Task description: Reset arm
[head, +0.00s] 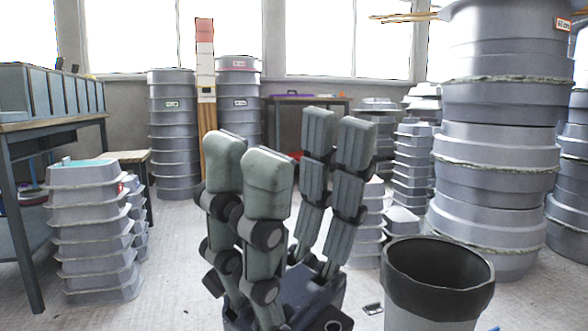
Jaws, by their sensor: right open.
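My right gripper (293,150) stands in the middle of the head view with its grey jointed fingers pointing up. Its two sets of fingers are spread apart and I see nothing held between them. The fingers cover part of the floor and the stacks behind. My left gripper does not show in this view.
A dark bin (436,306) stands close at the right. Tall stacks of grey moulds (492,150) rise behind it, with lower stacks (95,235) at the left. A workbench (52,122) is at the far left. Pale floor (165,270) is open left of the gripper.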

